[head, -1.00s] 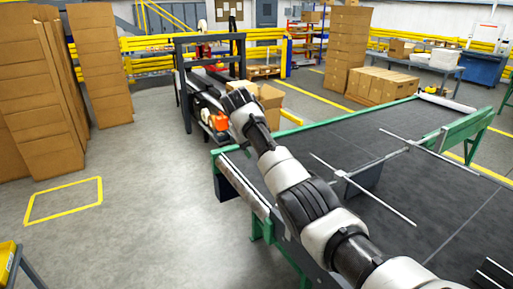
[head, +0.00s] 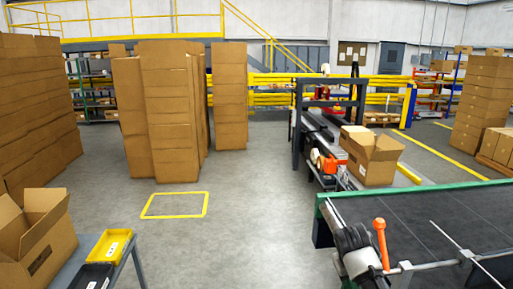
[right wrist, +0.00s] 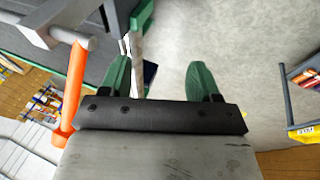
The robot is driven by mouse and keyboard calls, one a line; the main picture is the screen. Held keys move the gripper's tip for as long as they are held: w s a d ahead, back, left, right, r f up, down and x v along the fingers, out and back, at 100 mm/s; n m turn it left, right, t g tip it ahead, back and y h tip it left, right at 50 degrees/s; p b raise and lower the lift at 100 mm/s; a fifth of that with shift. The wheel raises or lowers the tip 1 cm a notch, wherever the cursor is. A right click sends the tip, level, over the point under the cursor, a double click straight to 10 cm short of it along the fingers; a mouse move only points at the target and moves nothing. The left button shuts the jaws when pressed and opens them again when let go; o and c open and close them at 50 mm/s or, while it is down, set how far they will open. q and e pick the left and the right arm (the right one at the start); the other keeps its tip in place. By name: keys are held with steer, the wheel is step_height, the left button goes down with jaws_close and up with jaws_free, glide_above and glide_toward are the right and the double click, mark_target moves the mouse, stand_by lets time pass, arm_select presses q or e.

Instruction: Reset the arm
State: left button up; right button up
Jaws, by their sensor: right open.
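My right arm (head: 355,250) shows at the bottom edge of the head view, beside the near end of the conveyor. Its fingers are hidden there. In the right wrist view my right gripper (right wrist: 160,75) has two green fingers spread apart, with nothing between them. Bare grey floor shows beyond the fingers. An orange lever (head: 381,243) stands just right of the arm on a metal rod. It also shows at the left of the right wrist view (right wrist: 73,90). My left gripper is in neither view.
The dark conveyor with its green rail (head: 430,190) fills the lower right. An open carton (head: 372,160) sits by the machine behind it. A table with a yellow bin (head: 108,247) and open box (head: 35,240) is at lower left. The floor between is clear, with a yellow square marking (head: 175,205).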

steer(key=s+a+f+n+y, duration=0.15)
steer(key=s+f, duration=0.35)
steer(key=s, duration=0.5)
steer(key=s+a+f+m+y, duration=0.1)
steer(key=s+a+f, duration=0.3)
steer(key=s, duration=0.5)
steer(key=s+r+y, duration=0.1)
steer(key=s+r, duration=0.1)
steer(key=s, duration=1.7)
step_height(320, 180, down, 30)
steer(key=s+b, duration=0.1)
steer(key=b, duration=0.2)
steer(key=s+d+f+g+b, duration=0.2)
steer(key=s+f, duration=1.4)
steer(key=f, duration=0.1)
steer(key=shift+n, duration=0.35)
steer(key=shift+c, duration=0.3)
